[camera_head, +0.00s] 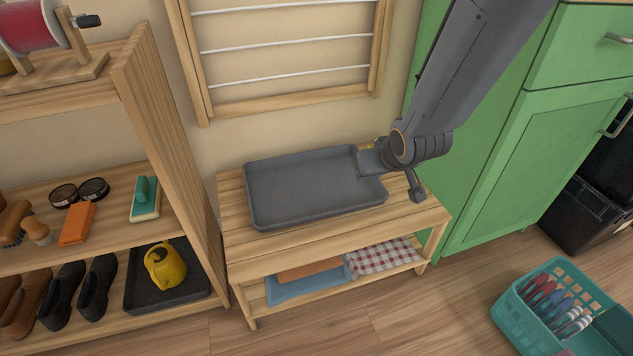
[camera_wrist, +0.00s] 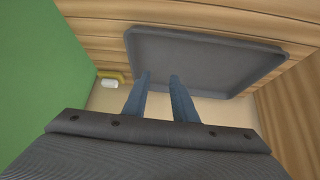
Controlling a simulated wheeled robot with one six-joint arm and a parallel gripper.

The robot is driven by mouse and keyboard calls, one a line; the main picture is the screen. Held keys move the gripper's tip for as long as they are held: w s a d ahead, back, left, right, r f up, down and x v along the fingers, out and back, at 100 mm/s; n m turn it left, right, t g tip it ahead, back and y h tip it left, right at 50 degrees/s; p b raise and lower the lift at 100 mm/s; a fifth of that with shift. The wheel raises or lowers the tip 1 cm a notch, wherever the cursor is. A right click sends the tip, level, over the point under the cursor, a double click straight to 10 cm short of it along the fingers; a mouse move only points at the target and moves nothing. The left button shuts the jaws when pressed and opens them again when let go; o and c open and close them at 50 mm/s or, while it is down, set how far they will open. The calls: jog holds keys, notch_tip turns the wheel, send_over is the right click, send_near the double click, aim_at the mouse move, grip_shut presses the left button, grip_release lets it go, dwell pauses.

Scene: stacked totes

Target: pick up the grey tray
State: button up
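The grey tray (camera_head: 310,185) is a shallow rectangle with a raised rim. It lies on top of the wooden bench (camera_head: 410,215) in the head view. My gripper (camera_head: 368,160) is low at the tray's right end, near its back corner. In the wrist view the tray (camera_wrist: 215,60) lies beyond the fingertips, and my gripper (camera_wrist: 160,76) has its two fingers apart with a clear gap between them. The fingertips overlap the tray's near left corner in that view. Whether they touch the rim cannot be told.
A green cabinet (camera_head: 500,160) stands close on the right of the bench. A wooden shoe shelf (camera_head: 165,150) stands on the left. A wall rack (camera_head: 290,105) hangs behind. The bench's lower shelf holds a blue tray (camera_head: 300,288) and a checked cloth (camera_head: 385,257). A teal basket (camera_head: 545,310) is on the floor.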

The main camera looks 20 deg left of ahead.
jog(key=w+d+f+t+y, duration=0.1)
jog(key=w+f, duration=0.2)
jog(key=w+d+f+t+y+b, duration=0.1)
jog(key=w+f, duration=0.3)
jog(key=w+d+f+t+y, duration=0.1)
jog(key=w+f+t, duration=0.1)
jog(key=w+f, duration=0.1)
jog(key=shift+w+d+f+y, duration=0.1)
jog(key=shift+w+f+y, duration=0.15)
jog(key=shift+w+y, duration=0.25)
jog(key=shift+w+d+f+b, duration=0.15)
jog(key=shift+w+f+b, duration=0.1)
jog(key=shift+b, duration=0.1)
jog(key=shift+w+a+f+t+b, duration=0.15)
jog(key=shift+w+a+f+b, duration=0.1)
jog(key=shift+w+a, duration=0.15)
jog(key=shift+w+a+f+t+b, duration=0.15)
jog(key=shift+w+a+f+b, duration=0.1)
jog(key=shift+w, duration=0.2)
jog(key=shift+r+b+x, duration=0.1)
jog(key=shift+b+x, duration=0.6)
jog(key=shift+x, duration=0.7)
jog(key=shift+r+b+x, duration=0.15)
jog(key=shift+b+x, duration=0.55)
jog(key=shift+x, duration=0.65)
jog(key=shift+a+r, duration=0.1)
grip_shut()
